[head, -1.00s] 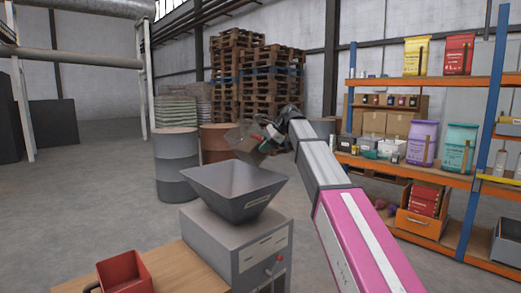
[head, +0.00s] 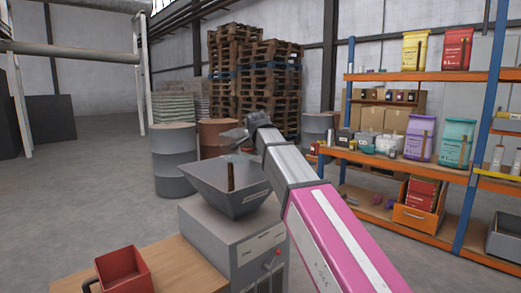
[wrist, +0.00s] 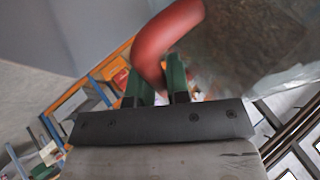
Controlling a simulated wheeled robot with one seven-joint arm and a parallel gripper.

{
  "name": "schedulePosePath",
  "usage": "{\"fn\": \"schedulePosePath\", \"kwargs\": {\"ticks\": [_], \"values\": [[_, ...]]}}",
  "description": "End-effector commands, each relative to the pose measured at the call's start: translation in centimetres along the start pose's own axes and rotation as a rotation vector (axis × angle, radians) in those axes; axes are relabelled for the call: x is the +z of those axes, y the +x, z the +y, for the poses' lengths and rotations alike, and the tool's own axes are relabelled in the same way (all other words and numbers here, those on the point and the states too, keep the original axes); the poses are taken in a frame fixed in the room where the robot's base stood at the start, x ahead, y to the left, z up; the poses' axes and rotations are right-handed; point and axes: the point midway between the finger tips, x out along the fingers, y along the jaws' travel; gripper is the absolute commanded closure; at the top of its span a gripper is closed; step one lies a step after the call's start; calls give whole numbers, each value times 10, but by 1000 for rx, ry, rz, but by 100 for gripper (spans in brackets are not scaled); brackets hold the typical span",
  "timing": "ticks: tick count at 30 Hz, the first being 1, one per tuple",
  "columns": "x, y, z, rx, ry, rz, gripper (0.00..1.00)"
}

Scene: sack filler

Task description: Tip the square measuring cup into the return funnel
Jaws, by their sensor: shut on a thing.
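The square measuring cup (head: 234,137), greyish and see-through, is tilted above the return funnel (head: 213,191). A brown stream (head: 231,177) drops from below the cup into the funnel. In the wrist view, the cup (wrist: 250,40) fills the upper right, and its curved red handle (wrist: 160,45) lies between my gripper's green fingers (wrist: 157,82). My gripper (head: 250,133) is shut on this handle; in the head view my arm partly hides it. How much is left in the cup cannot be seen.
The funnel sits on a grey machine cabinet (head: 235,247). A red square container (head: 123,270) stands on the wooden table (head: 185,272). Grey drums (head: 175,160) and stacked pallets (head: 255,80) are behind. A loaded shelf rack (head: 455,180) stands at right.

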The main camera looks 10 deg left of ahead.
Motion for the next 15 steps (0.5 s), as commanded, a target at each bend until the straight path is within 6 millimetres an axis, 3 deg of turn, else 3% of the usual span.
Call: {"fn": "schedulePosePath", "kwargs": {"ticks": [15], "values": [[20, -35, -15, -92, -210, 340, 100]]}}
